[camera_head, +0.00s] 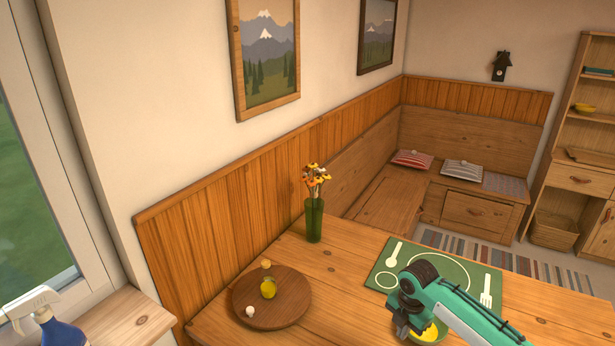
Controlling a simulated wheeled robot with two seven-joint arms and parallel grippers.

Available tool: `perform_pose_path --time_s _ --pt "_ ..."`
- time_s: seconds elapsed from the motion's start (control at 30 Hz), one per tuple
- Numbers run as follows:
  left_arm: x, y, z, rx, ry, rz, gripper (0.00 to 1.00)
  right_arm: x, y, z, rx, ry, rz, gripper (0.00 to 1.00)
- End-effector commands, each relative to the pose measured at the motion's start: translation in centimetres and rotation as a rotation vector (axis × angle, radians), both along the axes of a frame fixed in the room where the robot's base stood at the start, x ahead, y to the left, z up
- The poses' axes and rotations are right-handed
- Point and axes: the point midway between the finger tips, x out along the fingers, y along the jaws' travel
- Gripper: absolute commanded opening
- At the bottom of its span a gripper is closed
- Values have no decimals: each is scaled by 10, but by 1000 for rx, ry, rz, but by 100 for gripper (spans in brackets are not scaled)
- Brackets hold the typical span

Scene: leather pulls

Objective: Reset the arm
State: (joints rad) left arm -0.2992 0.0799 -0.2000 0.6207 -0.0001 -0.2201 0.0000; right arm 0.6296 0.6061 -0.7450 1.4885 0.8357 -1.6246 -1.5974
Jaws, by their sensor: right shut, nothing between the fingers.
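My right arm comes in from the lower right, teal with a dark joint. Its gripper (404,318) points down over the front edge of the green place mat (382,272) on the wooden table. My left gripper is not in view.
A spray bottle (52,330) stands at lower left. The table (345,300) between board and mat is clear.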

Motion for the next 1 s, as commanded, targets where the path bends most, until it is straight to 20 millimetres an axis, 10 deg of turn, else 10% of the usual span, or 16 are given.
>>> perform_pose_path --time_s 0.5,1.0 --pt "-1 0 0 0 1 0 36 -147 116 -44 195 -60 -616 0" --pt "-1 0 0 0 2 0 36 -271 100 -12 318 -104 -1501 0"
